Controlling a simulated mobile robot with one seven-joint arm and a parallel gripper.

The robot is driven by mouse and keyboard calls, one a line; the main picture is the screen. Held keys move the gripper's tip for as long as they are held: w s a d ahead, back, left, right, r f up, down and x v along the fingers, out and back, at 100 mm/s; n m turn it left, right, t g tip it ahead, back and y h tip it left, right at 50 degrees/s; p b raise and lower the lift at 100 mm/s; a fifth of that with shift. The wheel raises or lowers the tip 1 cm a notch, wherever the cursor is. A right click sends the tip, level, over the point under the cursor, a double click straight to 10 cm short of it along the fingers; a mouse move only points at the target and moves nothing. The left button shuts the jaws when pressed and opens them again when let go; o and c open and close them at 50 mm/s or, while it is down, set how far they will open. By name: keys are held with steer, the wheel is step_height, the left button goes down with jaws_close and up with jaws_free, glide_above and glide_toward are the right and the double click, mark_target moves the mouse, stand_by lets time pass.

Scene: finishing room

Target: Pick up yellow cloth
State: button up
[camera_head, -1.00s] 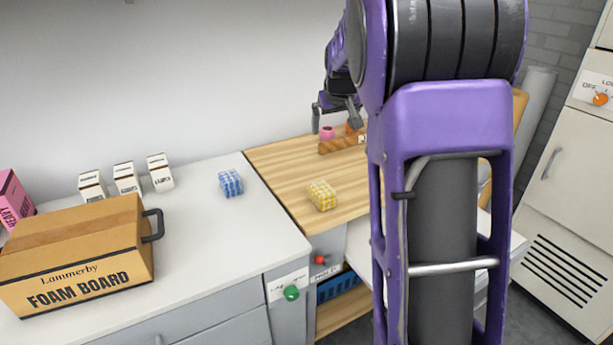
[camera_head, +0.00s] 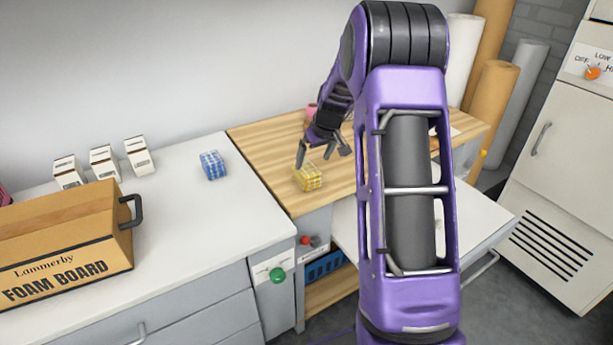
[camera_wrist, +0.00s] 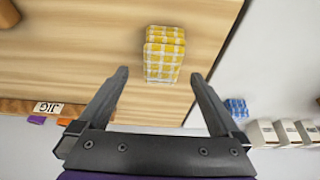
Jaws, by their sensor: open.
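The yellow cloth (camera_head: 308,177) is a folded, yellow-and-white checked block on the wooden worktop (camera_head: 262,148), near its front left edge. It also shows in the wrist view (camera_wrist: 165,53), ahead of the fingertips and roughly centred between them. My gripper (camera_head: 322,150) is open and empty, just above and behind the cloth in the head view. In the wrist view my gripper (camera_wrist: 159,75) has its two fingers spread wider than the cloth. I cannot tell the exact height between fingertips and cloth.
A blue checked cloth (camera_head: 213,165) lies on the white counter (camera_head: 200,222) to the left, with several small white cartons (camera_head: 104,164) and a foam board box (camera_head: 65,240). A wooden block marked JIG (camera_wrist: 28,108) and a pink roll (camera_head: 310,112) are on the wooden top.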

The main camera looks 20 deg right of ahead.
mark_target(306, 167)
steer(key=x, duration=0.5)
steer(key=shift+w+a+f, duration=0.15)
steer(key=shift+w+a, duration=0.2)
steer(key=shift+w, duration=0.15)
steer(key=shift+w+f, duration=0.15)
steer(key=shift+f, duration=0.25)
steer(key=shift+f+b, duration=0.25)
steer(key=shift+b, duration=0.25)
steer(key=c, duration=1.3)
steer(key=shift+r+p, duration=0.55)
steer(key=shift+p, duration=0.05)
step_height(306, 167, up, 10)
steer(key=shift+f, duration=0.25)
